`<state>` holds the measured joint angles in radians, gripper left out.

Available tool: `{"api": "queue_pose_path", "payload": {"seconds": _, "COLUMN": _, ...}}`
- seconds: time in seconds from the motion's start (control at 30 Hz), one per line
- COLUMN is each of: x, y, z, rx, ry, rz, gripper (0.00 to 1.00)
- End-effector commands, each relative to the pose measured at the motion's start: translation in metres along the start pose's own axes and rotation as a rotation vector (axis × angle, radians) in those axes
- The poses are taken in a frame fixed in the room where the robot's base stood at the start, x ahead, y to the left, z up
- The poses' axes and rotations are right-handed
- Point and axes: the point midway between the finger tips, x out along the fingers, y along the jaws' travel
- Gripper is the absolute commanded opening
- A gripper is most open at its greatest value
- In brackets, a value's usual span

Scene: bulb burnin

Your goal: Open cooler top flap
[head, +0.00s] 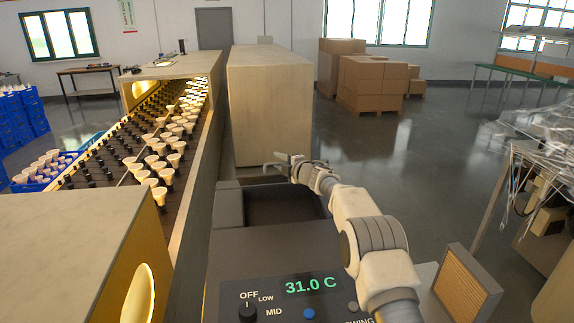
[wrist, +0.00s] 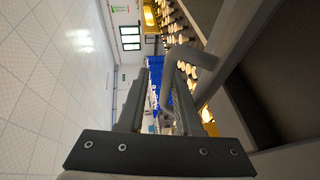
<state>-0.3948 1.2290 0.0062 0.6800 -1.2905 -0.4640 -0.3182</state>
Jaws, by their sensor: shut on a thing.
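The dark grey cooler (head: 270,255) stands in the lower middle of the head view, with a panel reading 31.0 C. Its top has a dark open recess (head: 285,208). My gripper (head: 279,160) is above the far side of this recess. In the wrist view my gripper (wrist: 157,88) is shut on a grey bent handle (wrist: 184,58). A dark grey panel (wrist: 248,65), which seems to be the top flap, runs along the right of that view. The flap's exact angle is hard to tell in the head view.
A long conveyor (head: 125,165) with several bulbs in black sockets runs along the left. A tall beige housing (head: 270,105) stands behind the cooler. Cardboard boxes (head: 372,85) are at the back. A table with plastic-wrapped goods (head: 535,140) is at right. Floor between is clear.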

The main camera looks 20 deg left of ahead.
Motion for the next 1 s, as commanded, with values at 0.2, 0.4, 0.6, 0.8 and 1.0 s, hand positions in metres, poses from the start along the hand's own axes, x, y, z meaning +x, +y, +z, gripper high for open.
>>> {"api": "queue_pose_path", "payload": {"seconds": 0.2, "x": -0.010, "y": 0.007, "z": 0.001, "rx": 0.009, "ry": 0.000, "rz": 0.015, "gripper": 0.27}}
{"api": "queue_pose_path", "payload": {"seconds": 0.4, "x": -0.027, "y": 0.006, "z": 0.003, "rx": 0.005, "ry": -0.004, "rz": 0.014, "gripper": 0.27}}
{"api": "queue_pose_path", "payload": {"seconds": 0.6, "x": -0.049, "y": 0.006, "z": 0.004, "rx": 0.001, "ry": -0.005, "rz": 0.013, "gripper": 0.27}}
{"api": "queue_pose_path", "payload": {"seconds": 0.8, "x": -0.074, "y": 0.004, "z": 0.003, "rx": 0.000, "ry": -0.004, "rz": 0.010, "gripper": 0.27}}
{"api": "queue_pose_path", "payload": {"seconds": 1.0, "x": -0.103, "y": 0.002, "z": 0.001, "rx": 0.000, "ry": -0.003, "rz": 0.007, "gripper": 0.27}}
